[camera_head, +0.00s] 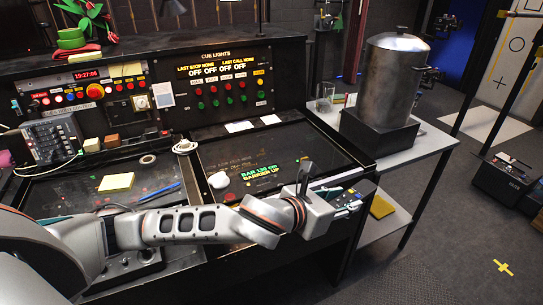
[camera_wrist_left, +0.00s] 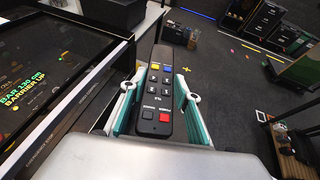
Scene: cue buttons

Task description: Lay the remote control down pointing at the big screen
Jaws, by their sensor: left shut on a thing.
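My left gripper (camera_head: 345,196) reaches over the right front corner of the console desk. In the left wrist view its two teal-lined fingers (camera_wrist_left: 160,84) are shut on the sides of a black remote control (camera_wrist_left: 160,108). The remote has yellow, blue, grey and red buttons facing the camera, and its far end sticks out beyond the fingers. In the head view the remote is mostly hidden by the gripper. A large dark screen (camera_head: 262,150) with green text lies in the desk, left of the gripper; it also shows in the left wrist view (camera_wrist_left: 50,55). My right gripper is not in view.
A metal urn (camera_head: 394,80) stands on a black block on the grey side table (camera_head: 428,145). The cue-light panel (camera_head: 215,82) rises behind. Open floor (camera_head: 440,235) lies to the right.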

